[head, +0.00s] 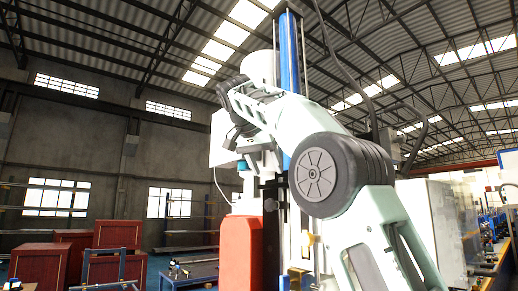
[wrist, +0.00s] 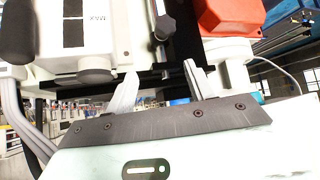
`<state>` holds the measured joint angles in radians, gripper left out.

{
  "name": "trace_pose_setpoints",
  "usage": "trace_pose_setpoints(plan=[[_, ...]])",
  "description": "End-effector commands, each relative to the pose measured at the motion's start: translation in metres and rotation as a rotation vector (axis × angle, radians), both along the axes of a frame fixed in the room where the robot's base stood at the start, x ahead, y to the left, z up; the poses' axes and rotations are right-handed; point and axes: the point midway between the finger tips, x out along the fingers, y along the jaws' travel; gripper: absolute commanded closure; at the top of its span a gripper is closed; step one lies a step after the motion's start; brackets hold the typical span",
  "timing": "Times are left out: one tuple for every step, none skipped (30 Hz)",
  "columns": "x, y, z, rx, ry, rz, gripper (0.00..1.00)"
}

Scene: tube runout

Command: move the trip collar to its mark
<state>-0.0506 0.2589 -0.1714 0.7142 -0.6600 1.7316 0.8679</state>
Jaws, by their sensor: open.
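In the wrist view my gripper (wrist: 161,86) is open, with its two pale fingers apart and nothing seen between the tips. A dark knobbed piece (wrist: 165,27), which looks like the trip collar, sits on a thin upright rod (wrist: 159,7) just beyond the fingers. It lies roughly in line with the gap and appears apart from both fingers. I cannot make out its mark in either view. In the head view my arm covers much of the machine, and the fingertips cannot be made out. Small dark fittings (head: 269,195) show on the machine below my wrist.
A white machine housing (wrist: 95,35) stands close on the left in the wrist view, and a red block (wrist: 230,14) on the right. In the head view a blue column (head: 289,55) rises behind my arm. Red-brown crates (head: 118,234) stand at the left, well away.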

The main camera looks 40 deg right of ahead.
Motion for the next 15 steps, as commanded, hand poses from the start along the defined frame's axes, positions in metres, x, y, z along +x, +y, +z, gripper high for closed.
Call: trace_pose_setpoints(plan=[[-0.001, 0.008, 0.011, -0.001, -0.003, 0.003, 0.46], [-0.003, 0.012, 0.015, 0.0, -0.002, 0.002, 0.46], [-0.005, 0.017, 0.02, 0.0, -0.002, 0.002, 0.46], [-0.006, 0.02, 0.023, 0.001, -0.003, 0.001, 0.46], [-0.007, 0.023, 0.027, 0.0, -0.002, 0.001, 0.46], [-0.008, 0.026, 0.03, 0.0, -0.002, 0.001, 0.46], [-0.009, 0.028, 0.032, -0.001, -0.001, 0.001, 0.46], [-0.01, 0.03, 0.034, -0.001, 0.0, 0.0, 0.46], [-0.011, 0.032, 0.036, -0.001, -0.001, 0.001, 0.46], [-0.011, 0.033, 0.037, -0.001, -0.001, 0.001, 0.46], [-0.012, 0.034, 0.038, 0.0, 0.0, 0.0, 0.46], [-0.012, 0.035, 0.038, 0.0, 0.0, 0.0, 0.46], [-0.012, 0.036, 0.038, 0.0, 0.001, -0.001, 0.46], [-0.012, 0.036, 0.039, 0.001, 0.001, -0.001, 0.46], [-0.013, 0.036, 0.038, 0.001, 0.001, -0.001, 0.46]])
